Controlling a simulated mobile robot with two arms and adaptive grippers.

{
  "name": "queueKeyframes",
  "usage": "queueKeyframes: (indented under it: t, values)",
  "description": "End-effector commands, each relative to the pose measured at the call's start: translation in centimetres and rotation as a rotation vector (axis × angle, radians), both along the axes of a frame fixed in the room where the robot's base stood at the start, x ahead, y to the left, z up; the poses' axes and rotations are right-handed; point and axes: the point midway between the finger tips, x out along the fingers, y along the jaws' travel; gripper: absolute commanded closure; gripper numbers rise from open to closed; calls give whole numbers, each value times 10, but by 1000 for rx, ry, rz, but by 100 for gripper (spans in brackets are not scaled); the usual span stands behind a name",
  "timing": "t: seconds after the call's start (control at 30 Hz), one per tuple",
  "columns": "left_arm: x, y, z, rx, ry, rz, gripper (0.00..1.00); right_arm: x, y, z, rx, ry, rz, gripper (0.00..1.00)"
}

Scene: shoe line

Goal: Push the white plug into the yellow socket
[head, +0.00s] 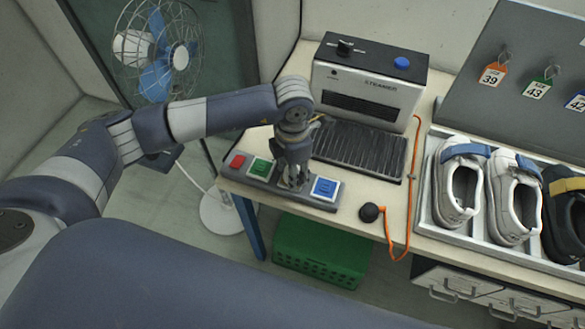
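A grey strip (281,187) on the near left of the table carries a red button-like block (237,161), a green socket (260,168) and a blue socket (325,187). My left gripper (292,180) points down onto the strip between the green and blue ones. It hides that place, and I see no yellow socket. A little white shows around its fingertips; I cannot tell whether this is the white plug or part of the strip. Whether the fingers are open or shut is unclear. My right gripper is not in view.
Behind the strip stands a steamer (366,85) with a ribbed black tray (360,148). A black knob (371,212) and orange cord (412,195) lie to the right, beside a tray of shoes (446,235). A green crate (320,250) is below; a fan (157,50) stands left.

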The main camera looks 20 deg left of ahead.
Motion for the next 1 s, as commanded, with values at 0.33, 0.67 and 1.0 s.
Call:
queueKeyframes:
  t: [0.33, 0.67, 1.0]
  values:
    - [0, 0, 0, 1, 1, 0, 42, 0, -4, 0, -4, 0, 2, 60]
    - [2, 0, 41, -1, -5, -1, 42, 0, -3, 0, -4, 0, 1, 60]
    - [1, 0, 105, 0, -1, 0, 42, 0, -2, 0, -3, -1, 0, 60]
